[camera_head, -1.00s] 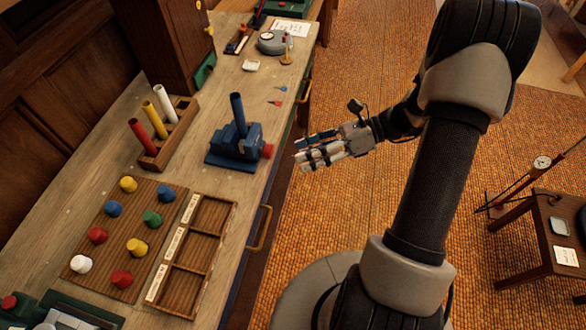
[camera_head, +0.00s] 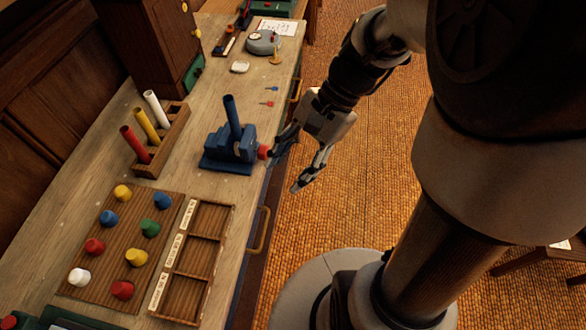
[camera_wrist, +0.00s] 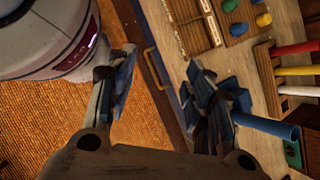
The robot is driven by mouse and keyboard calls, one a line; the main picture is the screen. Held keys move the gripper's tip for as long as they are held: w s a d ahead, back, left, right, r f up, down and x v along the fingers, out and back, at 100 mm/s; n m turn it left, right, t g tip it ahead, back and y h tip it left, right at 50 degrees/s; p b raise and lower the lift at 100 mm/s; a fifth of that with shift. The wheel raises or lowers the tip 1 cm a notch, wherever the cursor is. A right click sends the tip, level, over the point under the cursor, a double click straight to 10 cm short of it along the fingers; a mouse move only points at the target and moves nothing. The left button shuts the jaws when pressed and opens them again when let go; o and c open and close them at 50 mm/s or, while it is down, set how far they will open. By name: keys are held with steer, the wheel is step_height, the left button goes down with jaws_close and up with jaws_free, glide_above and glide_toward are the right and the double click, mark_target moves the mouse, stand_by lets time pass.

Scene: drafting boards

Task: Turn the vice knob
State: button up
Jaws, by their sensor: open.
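The blue vice (camera_head: 228,152) stands near the table's front edge with a blue tube (camera_head: 232,112) upright in it. Its red knob (camera_head: 263,151) points toward the floor side. My gripper (camera_head: 294,164) is open and empty beside the table edge, its fingers spread. One finger is close to the knob; I cannot tell whether they touch. The other finger hangs over the floor. In the wrist view my gripper (camera_wrist: 163,82) also shows open. There the blue tube (camera_wrist: 264,125) and part of the vice show behind the right finger, and the knob is hidden.
A wooden rack (camera_head: 172,140) with red, yellow and white tubes stands left of the vice. A board of coloured pegs (camera_head: 122,240) and an empty compartment tray (camera_head: 205,236) lie nearer. Two small pins lie beyond the vice. A drawer handle (camera_head: 260,229) sticks out from the table front.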

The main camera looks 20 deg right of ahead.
steer(key=shift+s+a+r+n+t+h, duration=0.2)
steer(key=shift+s+r+n+h, duration=0.35)
steer(key=shift+n, duration=0.25)
steer(key=shift+s+a+r+n+t+h, duration=0.1)
steer(key=shift+s+r+n+t+h, duration=0.1)
steer(key=shift+s+r+n+h, duration=0.45)
steer(key=shift+s+a+r+n+t+h, duration=0.1)
steer(key=shift+s+r+n+t+h, duration=0.1)
steer(key=shift+s+n+h, duration=0.55)
steer(key=shift+w+y, duration=0.2)
steer(key=shift+y, duration=0.15)
steer(key=shift+o, duration=0.2)
